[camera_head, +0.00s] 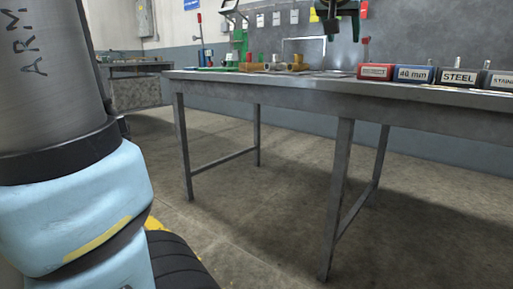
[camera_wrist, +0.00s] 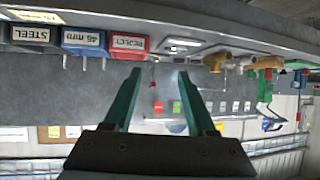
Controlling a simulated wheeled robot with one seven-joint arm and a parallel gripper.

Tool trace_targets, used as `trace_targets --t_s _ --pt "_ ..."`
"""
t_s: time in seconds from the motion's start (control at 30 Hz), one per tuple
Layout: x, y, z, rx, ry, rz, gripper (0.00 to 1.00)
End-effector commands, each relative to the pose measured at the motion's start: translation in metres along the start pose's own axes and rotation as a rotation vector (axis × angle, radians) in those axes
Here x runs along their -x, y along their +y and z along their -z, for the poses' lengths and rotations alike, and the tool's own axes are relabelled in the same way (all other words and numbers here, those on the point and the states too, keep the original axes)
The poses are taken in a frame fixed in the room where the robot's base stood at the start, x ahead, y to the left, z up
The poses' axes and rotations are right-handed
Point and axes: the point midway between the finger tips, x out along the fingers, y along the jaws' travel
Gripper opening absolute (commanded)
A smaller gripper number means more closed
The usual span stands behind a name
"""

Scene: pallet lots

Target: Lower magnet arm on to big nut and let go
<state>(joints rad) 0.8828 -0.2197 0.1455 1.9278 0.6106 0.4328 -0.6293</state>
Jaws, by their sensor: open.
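My gripper (camera_head: 338,14) hangs at the top edge of the head view, above the back of the workbench. In the wrist view, which is upside down, its two green fingers (camera_wrist: 160,80) are spread with nothing between them. Small metal and brass-coloured parts (camera_head: 297,64) stand on the bench to the left of my gripper; a brass-coloured fitting (camera_wrist: 216,61) also shows in the wrist view. I cannot tell which part is the magnet arm or the big nut at this size.
A green stand (camera_wrist: 265,85) is beside the brass parts. The floor under the bench is clear.

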Motion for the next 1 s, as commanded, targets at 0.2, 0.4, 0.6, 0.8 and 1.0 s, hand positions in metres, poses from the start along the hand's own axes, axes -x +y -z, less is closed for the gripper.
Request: trace_targets --t_s 0.2,0.4,0.6,0.8,1.0 --pt "-0.015 -0.017 -0.029 0.001 -0.070 0.031 0.57" --pt "-0.030 -0.040 -0.067 0.008 -0.161 0.068 0.57" --pt "-0.045 -0.075 -0.131 0.033 -0.306 0.117 0.57" --pt "-0.043 -0.126 -0.239 0.109 -0.542 0.178 0.57" --pt "-0.018 -0.155 -0.333 0.216 -0.742 0.206 0.57"
